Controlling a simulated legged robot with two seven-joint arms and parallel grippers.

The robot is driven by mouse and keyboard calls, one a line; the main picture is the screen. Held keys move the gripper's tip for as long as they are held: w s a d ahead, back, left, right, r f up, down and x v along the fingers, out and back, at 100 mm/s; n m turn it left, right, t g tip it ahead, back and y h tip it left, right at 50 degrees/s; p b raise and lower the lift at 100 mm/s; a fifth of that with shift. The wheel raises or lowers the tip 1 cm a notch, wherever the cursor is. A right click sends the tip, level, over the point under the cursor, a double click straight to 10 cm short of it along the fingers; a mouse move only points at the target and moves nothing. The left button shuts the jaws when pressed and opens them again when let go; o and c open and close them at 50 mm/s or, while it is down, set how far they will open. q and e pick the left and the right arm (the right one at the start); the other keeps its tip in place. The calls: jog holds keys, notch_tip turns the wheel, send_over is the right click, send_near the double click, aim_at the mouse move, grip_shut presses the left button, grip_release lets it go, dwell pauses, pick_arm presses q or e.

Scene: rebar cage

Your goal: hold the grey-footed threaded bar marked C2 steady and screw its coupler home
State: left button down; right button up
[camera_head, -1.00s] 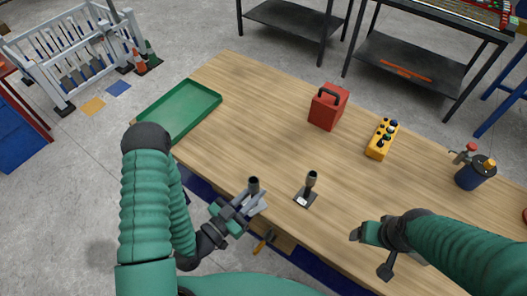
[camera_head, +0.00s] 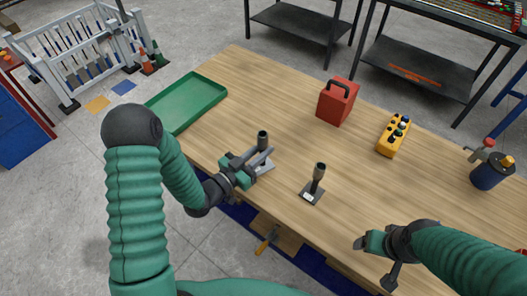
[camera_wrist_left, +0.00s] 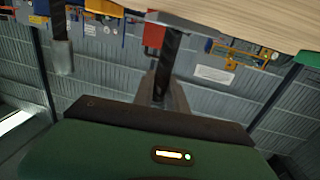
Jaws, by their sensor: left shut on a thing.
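My left gripper (camera_head: 262,160) is shut on an upright threaded bar over the front part of the table. The bar has a dark coupler (camera_head: 263,137) on top and a light grey foot (camera_head: 269,168) partly hidden by the fingers. In the left wrist view the dark threaded bar (camera_wrist_left: 172,52) runs between the gripper's fingers (camera_wrist_left: 162,95). I cannot tell if its foot touches the table. A second bar (camera_head: 318,178) with a dark foot and a white label stands to its right. No mark is readable. My right gripper (camera_head: 364,243) is at the table's front right, apart from both bars.
The wooden table (camera_head: 270,110) holds a green tray (camera_head: 190,103), a red canister (camera_head: 337,102), a yellow control box (camera_head: 393,136) and a blue pot (camera_head: 489,172). An orange-handled tool (camera_head: 267,240) shows at the front edge.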

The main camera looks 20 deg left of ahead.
pick_arm(q)
jog(key=shift+w+a+f, duration=0.1)
jog(key=shift+w+a, duration=0.05)
jog(key=shift+w, duration=0.45)
jog(key=shift+w+a, duration=0.1)
jog(key=shift+w, duration=0.45)
pick_arm(e)
jog(key=shift+w+r, duration=0.1)
jog(key=shift+a, duration=0.15)
pick_arm(q)
jog(key=shift+w+a, duration=0.1)
jog(key=shift+w+f, duration=0.2)
jog(key=shift+f, duration=0.75)
jog(key=shift+w+f, duration=0.2)
jog(key=shift+f, duration=0.7)
pick_arm(e)
jog(key=shift+r, duration=0.1)
pick_arm(q)
jog(key=shift+s, duration=0.1)
jog(key=c, duration=1.8)
grip_release()
jog(key=shift+f, duration=0.1)
jog(key=o, duration=0.5)
jog(key=shift+c, duration=0.2)
